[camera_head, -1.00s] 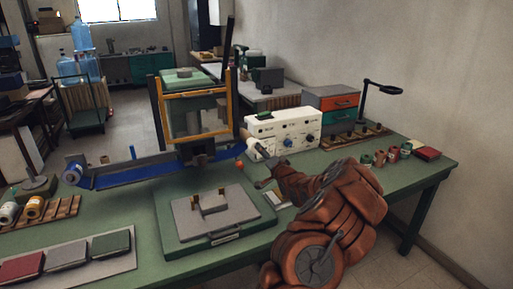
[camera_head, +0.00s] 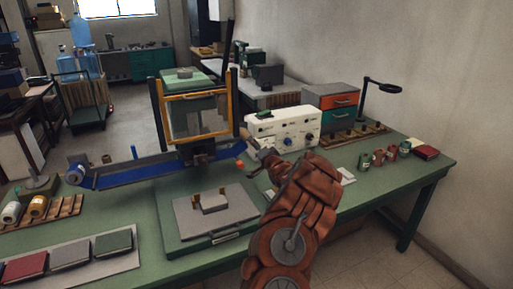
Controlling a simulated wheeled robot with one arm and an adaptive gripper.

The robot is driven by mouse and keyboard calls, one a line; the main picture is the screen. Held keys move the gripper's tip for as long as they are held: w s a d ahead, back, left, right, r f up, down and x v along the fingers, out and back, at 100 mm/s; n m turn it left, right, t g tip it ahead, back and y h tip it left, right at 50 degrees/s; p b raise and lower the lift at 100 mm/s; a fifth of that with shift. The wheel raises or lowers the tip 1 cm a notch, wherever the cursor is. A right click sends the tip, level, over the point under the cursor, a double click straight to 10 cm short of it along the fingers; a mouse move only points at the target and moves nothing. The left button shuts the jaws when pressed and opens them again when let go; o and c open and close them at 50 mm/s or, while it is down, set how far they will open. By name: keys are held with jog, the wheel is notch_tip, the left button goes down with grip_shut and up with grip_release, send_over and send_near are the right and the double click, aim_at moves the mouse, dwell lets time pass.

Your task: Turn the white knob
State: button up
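The cream control box (camera_head: 283,128) stands at the back of the green bench, its front panel facing me. A blue knob (camera_head: 288,141) is in the lower middle of the panel. The lower left panel is partly hidden by my arm.
A grey plate (camera_head: 240,207) lies in front. Drawers (camera_head: 334,103), a rack and several small cans (camera_head: 379,157) are at right.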

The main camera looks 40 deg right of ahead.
jog(key=c, duration=1.2)
jog(key=shift+o, duration=0.2)
jog(key=shift+f+b, duration=0.1)
jog(key=shift+b, duration=0.35)
